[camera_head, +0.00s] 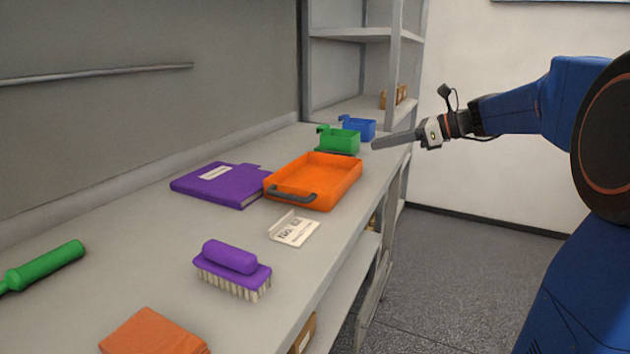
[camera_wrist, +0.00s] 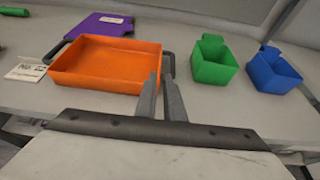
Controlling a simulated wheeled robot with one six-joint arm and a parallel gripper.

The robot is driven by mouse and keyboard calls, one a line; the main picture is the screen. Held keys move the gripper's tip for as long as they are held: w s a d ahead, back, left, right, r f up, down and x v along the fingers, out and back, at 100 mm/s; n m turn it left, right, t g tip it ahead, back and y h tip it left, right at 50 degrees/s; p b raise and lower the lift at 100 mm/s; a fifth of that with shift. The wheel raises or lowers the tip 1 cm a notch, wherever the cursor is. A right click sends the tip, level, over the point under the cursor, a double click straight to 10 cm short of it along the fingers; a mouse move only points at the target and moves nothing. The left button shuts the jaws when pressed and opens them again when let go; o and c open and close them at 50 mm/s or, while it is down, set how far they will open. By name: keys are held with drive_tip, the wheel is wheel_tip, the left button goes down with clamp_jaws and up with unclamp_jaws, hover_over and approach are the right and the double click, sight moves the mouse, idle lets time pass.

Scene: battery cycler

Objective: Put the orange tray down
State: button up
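The orange tray (camera_head: 340,186) sits flat on the grey bench, with a dark handle (camera_head: 292,194) at its near end. In the wrist view the tray (camera_wrist: 105,85) is left of my fingers, and its other handle (camera_wrist: 169,60) shows just beyond the fingertips. My gripper (camera_head: 376,145) is to the right of the tray's far end, near the bench's front edge, and looks apart from it. In the wrist view my fingers (camera_wrist: 160,76) have a narrow gap between them with nothing visible in it.
A green bin (camera_head: 340,142) and a blue bin (camera_head: 358,127) stand behind the tray. A purple binder (camera_head: 215,184) lies left of it, and a label card (camera_head: 293,230) in front. A purple brush (camera_head: 232,268), green tool (camera_head: 45,267) and orange block (camera_head: 155,333) are nearer.

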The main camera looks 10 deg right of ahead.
sight(340, 156)
drive_tip(key=x, duration=0.9)
drive_tip(key=shift+f, duration=0.1)
drive_tip(key=shift+f+x, duration=0.1)
drive_tip(key=shift+x, duration=1.35)
drive_tip(key=shift+f+x, duration=0.15)
drive_tip(key=shift+x, duration=1.25)
drive_tip(key=shift+d, duration=0.1)
clamp_jaws()
